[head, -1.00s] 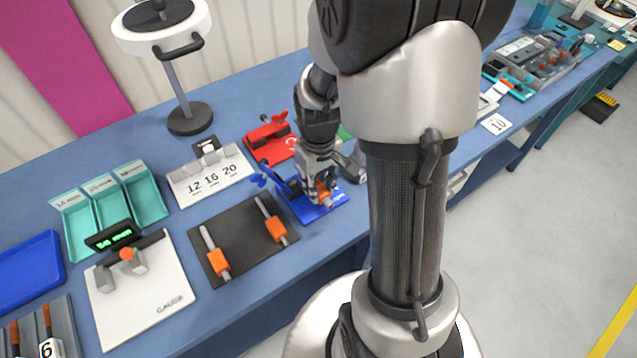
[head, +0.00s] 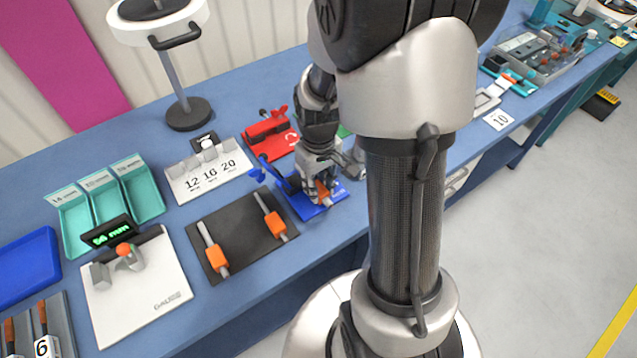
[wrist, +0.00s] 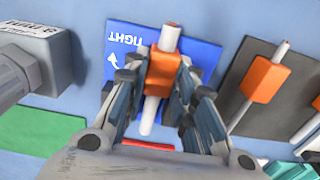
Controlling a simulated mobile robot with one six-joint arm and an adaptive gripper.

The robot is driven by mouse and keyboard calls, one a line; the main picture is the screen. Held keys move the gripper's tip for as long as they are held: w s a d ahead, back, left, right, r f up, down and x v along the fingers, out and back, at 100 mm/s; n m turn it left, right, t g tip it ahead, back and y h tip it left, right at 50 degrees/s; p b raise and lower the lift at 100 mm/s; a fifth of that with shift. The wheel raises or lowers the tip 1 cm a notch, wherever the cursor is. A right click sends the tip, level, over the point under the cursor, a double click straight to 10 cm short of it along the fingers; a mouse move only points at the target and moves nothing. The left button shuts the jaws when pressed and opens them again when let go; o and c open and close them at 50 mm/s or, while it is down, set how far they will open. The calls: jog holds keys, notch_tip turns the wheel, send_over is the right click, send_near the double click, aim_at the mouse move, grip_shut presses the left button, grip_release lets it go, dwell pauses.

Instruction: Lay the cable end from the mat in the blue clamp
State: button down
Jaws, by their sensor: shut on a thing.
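My gripper (wrist: 160,85) is shut on a cable end, gripping its orange sleeve (wrist: 164,68). The grey-white cable (wrist: 152,112) sticks out on both sides of the sleeve. In the wrist view the held cable end is over the blue clamp's base plate (wrist: 205,58), marked "TIGHT"; I cannot tell if it touches. In the head view the blue clamp (head: 313,206) is partly hidden by my gripper (head: 322,185). Its blue handle (head: 262,172) stands at its left. Two more cable ends with orange sleeves (head: 217,258) (head: 275,225) lie on the dark mat (head: 240,236).
A red clamp (head: 270,135) stands behind the blue one, with a green one (head: 343,132) partly hidden beside it. A grey block (wrist: 32,48) is at the wrist view's left.

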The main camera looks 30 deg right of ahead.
aim_at(319, 187)
jog(key=c, duration=1.2)
grip_release()
jog(key=shift+c, duration=0.2)
notch_tip(319, 187, up, 12)
